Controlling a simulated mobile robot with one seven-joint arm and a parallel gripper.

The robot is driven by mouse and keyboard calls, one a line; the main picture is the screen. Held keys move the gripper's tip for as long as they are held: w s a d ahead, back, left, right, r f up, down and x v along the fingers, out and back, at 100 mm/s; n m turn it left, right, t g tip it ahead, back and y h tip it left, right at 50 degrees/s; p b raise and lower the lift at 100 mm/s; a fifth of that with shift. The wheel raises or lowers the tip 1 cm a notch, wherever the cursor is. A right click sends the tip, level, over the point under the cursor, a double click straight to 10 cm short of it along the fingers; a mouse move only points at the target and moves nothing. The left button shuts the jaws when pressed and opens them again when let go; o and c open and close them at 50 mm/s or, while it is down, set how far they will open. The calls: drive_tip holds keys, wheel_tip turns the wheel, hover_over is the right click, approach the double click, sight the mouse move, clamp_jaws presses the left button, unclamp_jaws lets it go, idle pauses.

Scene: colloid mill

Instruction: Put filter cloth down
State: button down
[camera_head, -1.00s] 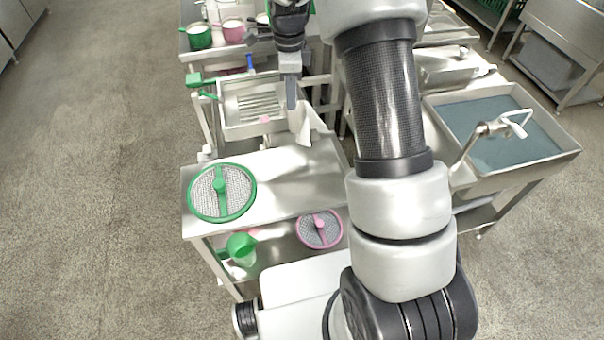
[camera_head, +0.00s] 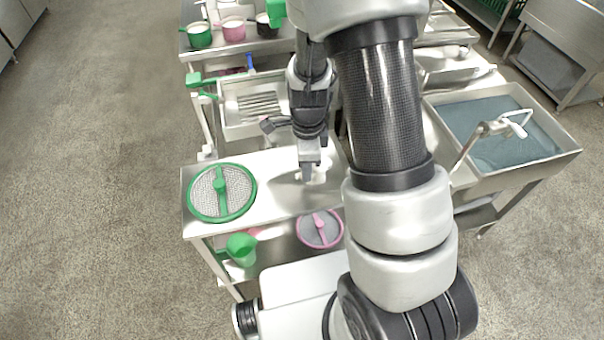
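My gripper (camera_head: 309,172) points down just above the right part of the steel cart's top shelf (camera_head: 268,168). Its fingers look closed on the white filter cloth (camera_head: 319,178), which shows as a small pale patch at the fingertips. The cloth looks to be at or very near the shelf surface, and contact is hard to tell. Much of the cloth is hidden by the gripper or blends with the bright steel.
A green-rimmed round sieve (camera_head: 221,192) lies on the shelf's left part. A pink-rimmed sieve (camera_head: 320,229) and a green jug (camera_head: 241,249) sit on the lower shelf. A steel basin (camera_head: 238,118) stands behind. Bare steel lies between the green sieve and my gripper.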

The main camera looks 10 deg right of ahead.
drive_tip(key=shift+s+f, duration=0.75)
drive_tip(key=shift+s, duration=0.2)
drive_tip(key=shift+s+f, duration=0.7)
drive_tip(key=shift+s, duration=0.25)
drive_tip(key=c, duration=1.6)
unclamp_jaws()
drive_tip(key=shift+o, duration=0.2)
